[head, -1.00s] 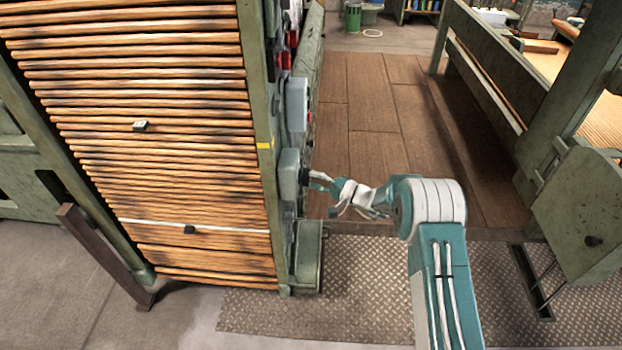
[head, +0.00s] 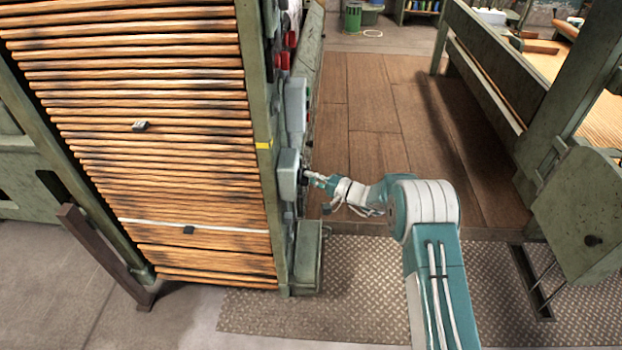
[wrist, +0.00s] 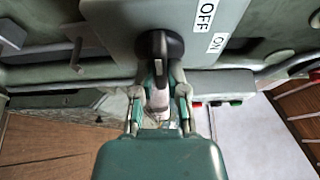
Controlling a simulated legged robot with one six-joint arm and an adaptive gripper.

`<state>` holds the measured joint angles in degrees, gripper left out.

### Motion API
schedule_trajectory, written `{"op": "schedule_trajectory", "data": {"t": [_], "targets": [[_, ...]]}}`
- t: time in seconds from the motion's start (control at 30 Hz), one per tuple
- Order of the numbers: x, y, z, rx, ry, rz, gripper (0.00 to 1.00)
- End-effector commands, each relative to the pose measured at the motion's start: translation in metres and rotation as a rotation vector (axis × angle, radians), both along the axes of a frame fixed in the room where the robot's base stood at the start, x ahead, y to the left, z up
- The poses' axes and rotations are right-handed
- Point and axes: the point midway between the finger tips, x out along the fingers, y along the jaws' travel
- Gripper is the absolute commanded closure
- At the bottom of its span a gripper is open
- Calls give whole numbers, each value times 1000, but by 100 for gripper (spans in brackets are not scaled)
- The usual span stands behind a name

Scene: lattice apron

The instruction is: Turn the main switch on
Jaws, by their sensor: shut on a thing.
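The main switch is a black rotary handle (wrist: 158,46) on a grey box (wrist: 115,35) in the wrist view. An OFF label (wrist: 207,15) and an ON label (wrist: 217,43) are to the right of the handle. My gripper (wrist: 160,85) is shut on the handle, with one finger on each side of it. The exact angle of the handle against the labels is hard to tell. In the head view my gripper (head: 308,178) touches the side of the grey switch box (head: 288,174); the handle is mostly hidden there.
Red buttons (head: 285,60) sit higher on the panel. Another green frame (head: 560,110) stands at right, with a wooden floor (head: 380,110) between. Pipes (wrist: 285,65) run near the switch in the wrist view.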

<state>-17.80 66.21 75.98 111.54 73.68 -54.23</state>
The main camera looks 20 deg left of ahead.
Motion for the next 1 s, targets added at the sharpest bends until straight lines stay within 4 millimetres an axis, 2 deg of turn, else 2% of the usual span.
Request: {"op": "schedule_trajectory", "data": {"t": [0.37,1.0], "targets": [[-1,0,-3,-59,219,-1,100],[1,0,-2,-202,804,-2,100]]}}
